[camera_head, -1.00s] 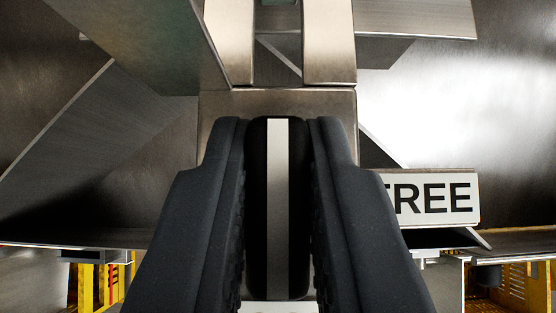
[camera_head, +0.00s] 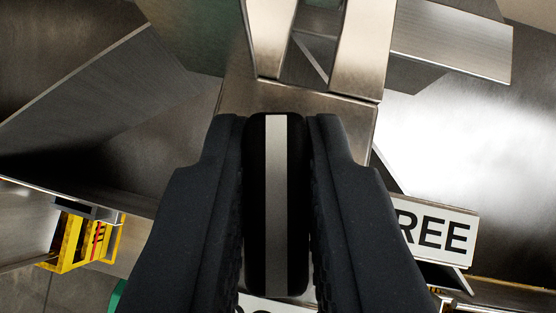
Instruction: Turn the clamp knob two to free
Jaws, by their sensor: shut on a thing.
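The clamp knob (camera_head: 276,205) is a black rounded bar with a pale grey stripe along its length. It stands in the middle of the view, in line with my gripper. My gripper (camera_head: 277,135) has its two dark padded fingers on either side of the knob, shut on it. A metal bracket (camera_head: 300,103) lies behind the knob and appears tilted clockwise. A white label (camera_head: 440,230) at the right reads "REE", its first letter hidden by my right finger. Another white label (camera_head: 270,305) is partly hidden below the knob.
Angled metal plates (camera_head: 90,85) fill the upper left. A bright metal sheet (camera_head: 470,140) is at the right. A yellow frame (camera_head: 88,240) shows at the lower left. Two metal bars (camera_head: 362,45) rise behind the bracket.

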